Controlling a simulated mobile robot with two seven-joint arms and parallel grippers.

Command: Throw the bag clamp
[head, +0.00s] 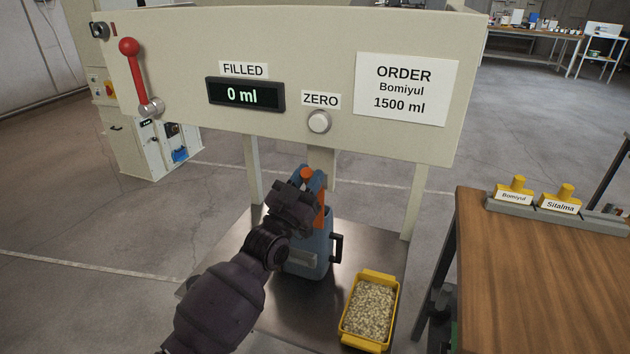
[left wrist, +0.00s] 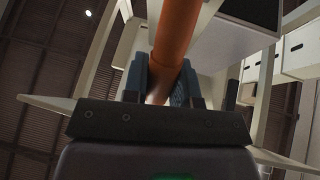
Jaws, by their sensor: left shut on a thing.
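The orange bar of the clamp (head: 321,207) shows beside my left gripper, under the filling machine's panel. Its round orange end (head: 307,173) sticks up above the fingers. My left gripper (head: 306,188) is shut on this orange bar. In the left wrist view the bar (left wrist: 174,40) runs up between the two blue-padded fingers (left wrist: 161,87). A blue container (head: 312,252) with a dark handle stands behind and below the gripper, and my arm hides part of it. My right gripper is not in view.
The panel holds a red lever (head: 137,75), a display (head: 246,95) reading 0 ml, a zero button (head: 319,122) and an order sign (head: 405,88) for Bomiyul, 1500 ml. A yellow tray (head: 379,275) of grains sits right on the metal platform (head: 225,250). A wooden table (head: 540,275) stands at right.

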